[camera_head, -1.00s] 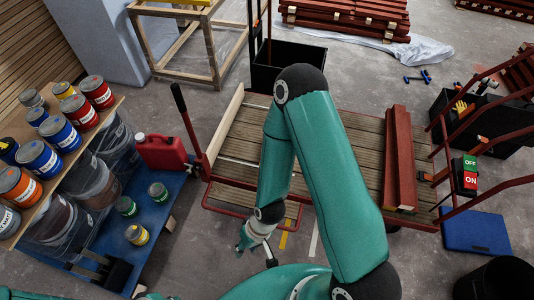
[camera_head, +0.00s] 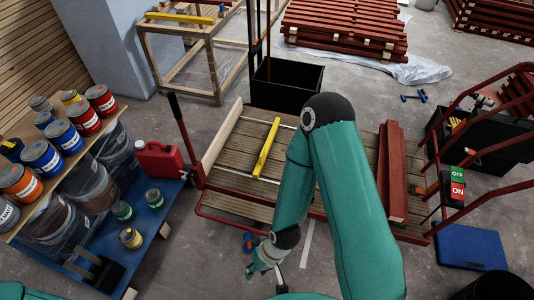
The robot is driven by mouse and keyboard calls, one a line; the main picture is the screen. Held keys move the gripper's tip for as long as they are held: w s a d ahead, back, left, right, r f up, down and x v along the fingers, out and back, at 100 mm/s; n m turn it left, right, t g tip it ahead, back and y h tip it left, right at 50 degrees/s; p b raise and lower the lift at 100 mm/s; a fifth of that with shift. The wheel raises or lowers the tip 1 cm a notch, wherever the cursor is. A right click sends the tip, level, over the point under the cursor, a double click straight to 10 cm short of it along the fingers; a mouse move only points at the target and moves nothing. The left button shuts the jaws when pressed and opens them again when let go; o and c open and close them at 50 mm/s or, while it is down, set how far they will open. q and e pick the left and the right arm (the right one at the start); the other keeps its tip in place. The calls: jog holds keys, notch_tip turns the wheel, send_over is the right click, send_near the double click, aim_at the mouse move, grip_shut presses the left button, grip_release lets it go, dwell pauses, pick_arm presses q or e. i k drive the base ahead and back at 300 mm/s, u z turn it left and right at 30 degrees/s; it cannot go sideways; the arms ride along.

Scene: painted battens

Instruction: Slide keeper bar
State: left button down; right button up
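A flat cart with a slatted wooden deck (camera_head: 240,148) stands in the middle. Long red battens (camera_head: 397,165) lie along its right side, and a pale board (camera_head: 222,135) stands along its left side. A red block with a short metal stem (camera_head: 421,190) sits at the cart's right edge, beside a green OFF and red ON sign (camera_head: 457,182). I cannot tell which part is the keeper bar. My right gripper (camera_head: 252,270) hangs low in front of the cart, touching nothing I can make out; its fingers are too small to read. My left gripper is out of view.
A yellow bar (camera_head: 266,148) lies on the deck. Paint cans and a red jerrycan (camera_head: 160,159) stand at the left. A black bin (camera_head: 287,84) stands behind the cart, and a blue mat (camera_head: 468,247) lies at the right. Red rails slant through the right side.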

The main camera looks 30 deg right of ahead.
aim_at(268, 142)
jog(key=i, duration=0.85)
jog(key=u, duration=0.05)
